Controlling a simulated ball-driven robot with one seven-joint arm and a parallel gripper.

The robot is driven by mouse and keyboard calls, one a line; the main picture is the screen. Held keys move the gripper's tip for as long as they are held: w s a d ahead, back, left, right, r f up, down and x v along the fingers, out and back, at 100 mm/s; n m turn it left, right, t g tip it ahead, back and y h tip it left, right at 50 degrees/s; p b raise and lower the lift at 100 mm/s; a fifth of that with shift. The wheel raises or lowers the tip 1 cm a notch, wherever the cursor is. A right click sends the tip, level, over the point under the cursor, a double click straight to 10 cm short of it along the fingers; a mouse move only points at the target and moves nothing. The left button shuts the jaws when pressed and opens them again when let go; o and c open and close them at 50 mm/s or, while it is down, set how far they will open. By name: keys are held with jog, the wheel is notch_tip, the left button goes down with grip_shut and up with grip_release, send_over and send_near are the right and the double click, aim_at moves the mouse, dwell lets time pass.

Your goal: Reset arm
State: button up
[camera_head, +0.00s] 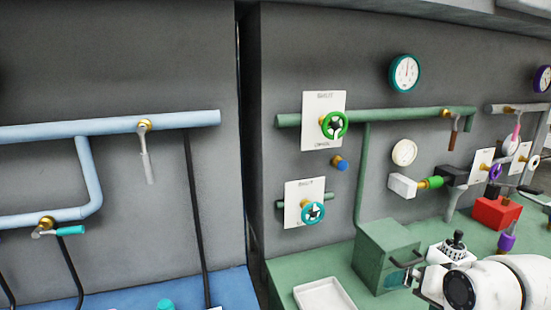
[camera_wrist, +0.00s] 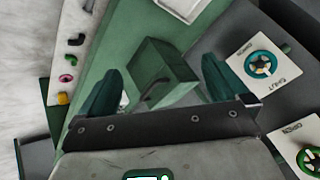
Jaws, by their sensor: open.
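My white arm (camera_head: 495,284) reaches in at the lower right of the head view, in front of the green bench. My gripper (camera_wrist: 160,88) is open in the wrist view, with its two dark green fingers spread wide and nothing between them touching. A green box (camera_wrist: 165,72) with a dark curved handle lies beyond the fingertips in the wrist view. The same green box (camera_head: 387,258) stands on the bench in the head view, left of my arm. I cannot tell the exact gap between fingers and box.
A white tray (camera_head: 325,296) lies left of the box. A green valve wheel (camera_head: 334,125) and a teal valve wheel (camera_head: 313,213) are on the wall. A red box (camera_head: 494,213) and a black joystick (camera_head: 456,242) stand near my arm. Green pipes run along the wall.

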jog(key=s+f+n+g+h, duration=0.1)
jog(key=s+f+n+g, duration=0.15)
jog(key=s+f, duration=1.25)
jog(key=s+f+n+g, duration=0.1)
jog(key=s+f+g, duration=0.1)
jog(key=s+f, duration=0.3)
jog(key=s+f+n+g+h, duration=0.1)
jog(key=s+f, duration=0.4)
jog(key=s, duration=0.8)
jog(key=shift+s+d+g, duration=0.15)
jog(key=shift+s+g, duration=0.1)
jog(key=shift+g, duration=0.4)
